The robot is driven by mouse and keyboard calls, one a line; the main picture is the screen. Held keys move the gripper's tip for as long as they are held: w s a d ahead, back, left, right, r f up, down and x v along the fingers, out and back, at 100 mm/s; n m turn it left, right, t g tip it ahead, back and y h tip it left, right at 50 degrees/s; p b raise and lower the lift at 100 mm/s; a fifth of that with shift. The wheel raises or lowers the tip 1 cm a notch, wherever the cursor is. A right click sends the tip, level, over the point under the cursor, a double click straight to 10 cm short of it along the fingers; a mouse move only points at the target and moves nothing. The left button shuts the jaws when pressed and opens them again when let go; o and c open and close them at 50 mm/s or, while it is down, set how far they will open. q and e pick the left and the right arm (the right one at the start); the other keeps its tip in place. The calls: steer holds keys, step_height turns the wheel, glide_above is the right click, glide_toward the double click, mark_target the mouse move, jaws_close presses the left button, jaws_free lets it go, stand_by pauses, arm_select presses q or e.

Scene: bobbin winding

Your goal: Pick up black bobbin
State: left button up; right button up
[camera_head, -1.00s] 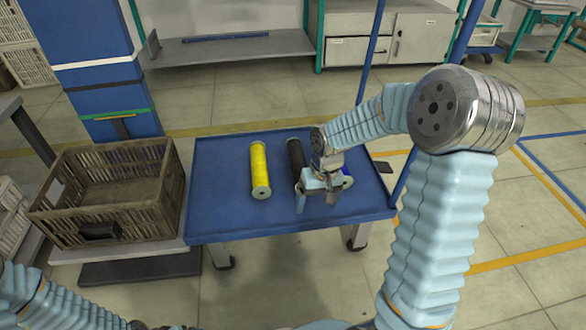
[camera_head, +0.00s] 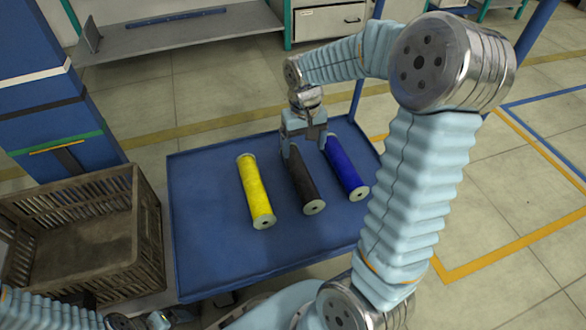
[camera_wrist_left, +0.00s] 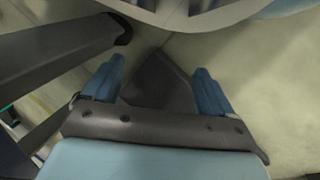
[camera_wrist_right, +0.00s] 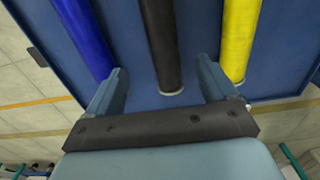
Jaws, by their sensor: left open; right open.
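The black bobbin (camera_head: 302,184) lies on the blue table (camera_head: 205,243) between the yellow bobbin (camera_head: 256,190) and the blue bobbin (camera_head: 346,168). My right gripper (camera_head: 304,145) is open above the far end of the black bobbin, which it partly hides. In the right wrist view the black bobbin (camera_wrist_right: 161,45) runs toward the gap between the open fingers (camera_wrist_right: 165,82); nothing is held. The yellow bobbin (camera_wrist_right: 238,40) and the blue bobbin (camera_wrist_right: 83,36) flank it there. My left gripper (camera_wrist_left: 157,80) is open and empty, away from the bobbins, over the floor.
A brown slatted crate (camera_head: 148,235) stands left of the table. A blue pillar (camera_head: 50,90) rises behind the crate. A grey shelf (camera_head: 180,32) and a cabinet (camera_head: 325,20) are at the back. The table's left part is clear.

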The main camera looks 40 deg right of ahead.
mark_target(301, 170)
step_height(301, 170, down, 7)
steer(key=shift+f+b, duration=0.1)
steer(key=shift+b, duration=0.65)
steer(key=f+b, duration=0.1)
steer(key=f, duration=0.4)
steer(key=shift+a+f+b, duration=0.15)
steer(key=shift+a+b, duration=0.05)
steer(key=shift+b, duration=0.2)
steer(key=shift+c, duration=0.5)
steer(key=shift+w, duration=0.1)
steer(key=c, duration=1.1)
steer(key=shift+r, duration=0.2)
